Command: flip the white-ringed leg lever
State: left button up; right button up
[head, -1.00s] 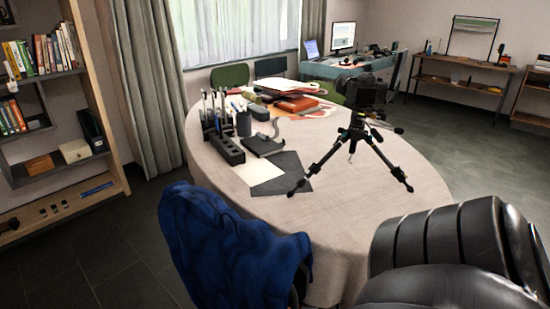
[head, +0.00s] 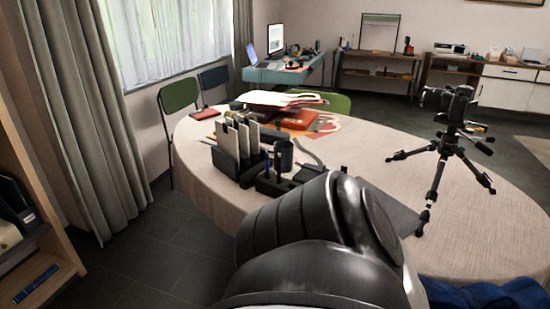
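The small black tripod (head: 447,150) stands upright with its legs spread on the right part of the oval table (head: 365,180). A dark camera (head: 458,103) sits on top of it. One of my arms fills the bottom middle of the view as a bulky black link, in front of the table's near side and well left of the tripod. Neither gripper shows in the view.
A blue cloth (head: 490,295) lies at the bottom right. The cloth-covered tabletop around the tripod is mostly clear.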

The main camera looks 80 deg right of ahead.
aim_at(430, 202)
jog(key=i, duration=1.25)
jog(key=z, duration=3.6)
jog(key=i, duration=0.5)
